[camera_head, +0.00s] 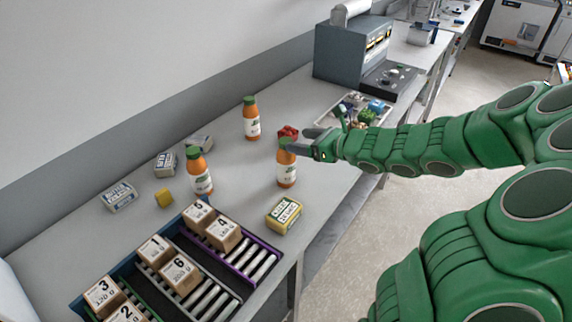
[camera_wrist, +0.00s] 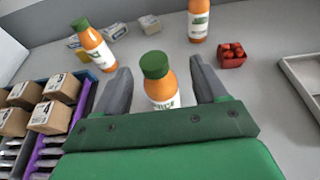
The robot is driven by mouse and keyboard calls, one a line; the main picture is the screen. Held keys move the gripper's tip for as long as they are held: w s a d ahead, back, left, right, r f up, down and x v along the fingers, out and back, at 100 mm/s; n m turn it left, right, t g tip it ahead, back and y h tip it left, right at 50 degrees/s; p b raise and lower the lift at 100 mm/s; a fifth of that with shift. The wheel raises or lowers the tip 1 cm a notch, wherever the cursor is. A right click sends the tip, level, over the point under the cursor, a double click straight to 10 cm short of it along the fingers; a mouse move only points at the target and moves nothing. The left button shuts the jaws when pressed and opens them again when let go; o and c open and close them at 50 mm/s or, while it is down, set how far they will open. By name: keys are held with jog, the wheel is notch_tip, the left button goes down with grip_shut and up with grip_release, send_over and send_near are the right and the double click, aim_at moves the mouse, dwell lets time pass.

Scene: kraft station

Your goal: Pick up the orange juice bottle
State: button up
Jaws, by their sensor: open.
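Several orange juice bottles with green caps and white labels stand upright on the grey table. The nearest bottle (camera_head: 286,168) is at my gripper (camera_head: 312,140); in the wrist view this bottle (camera_wrist: 160,80) stands between the two open fingers (camera_wrist: 158,88), with space on both sides. Its lower part is hidden by my gripper's body there. A second bottle (camera_head: 200,174) stands to the left, also in the wrist view (camera_wrist: 92,45). A third bottle (camera_head: 251,120) stands farther back, also in the wrist view (camera_wrist: 198,20). My gripper is open and empty.
A red container (camera_head: 288,132) sits behind the nearest bottle. A yellow box (camera_head: 284,215) lies in front of it. Racks with numbered boxes (camera_head: 223,233) stand at the front left. A grey machine (camera_head: 345,52) and a tray (camera_head: 357,110) are at the back.

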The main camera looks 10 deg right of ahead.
aim_at(285, 140)
jog(key=shift+x, duration=1.15)
jog(key=shift+w+a+f, duration=0.4)
jog(key=shift+a+f, duration=0.05)
jog(key=shift+a, duration=0.3)
jog(key=shift+w+a+f, duration=0.35)
jog(key=shift+a+f, duration=0.05)
jog(key=shift+a, duration=0.35)
jog(key=shift+x, duration=0.85)
jog(key=shift+d, duration=0.1)
jog(key=shift+c, duration=0.4)
grip_shut()
